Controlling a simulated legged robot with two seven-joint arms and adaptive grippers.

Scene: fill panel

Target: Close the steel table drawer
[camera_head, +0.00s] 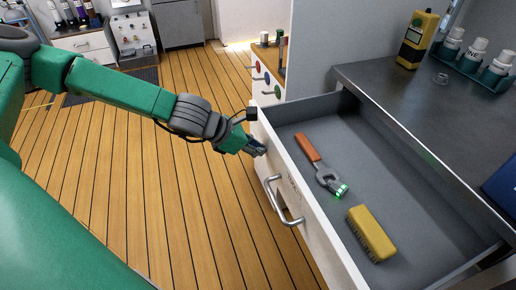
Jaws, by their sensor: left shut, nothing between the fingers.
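The steel table drawer (312,217) is pulled out from under the dark steel table top (430,104). Its front panel is white, with a curved metal handle (282,203) on the outside. My left gripper (262,150) is shut and empty, at the outer face of the drawer front near its far end. I cannot tell whether it touches the panel. Inside the drawer lie a wrench with an orange handle (308,147) and a yellow brush (370,233). My right gripper is not in view.
A yellow handheld device (416,40) and several white bottles in a rack (474,53) stand on the table top. A small white cabinet with coloured knobs (266,76) stands beyond the drawer. The wooden floor (120,170) left of the drawer is clear.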

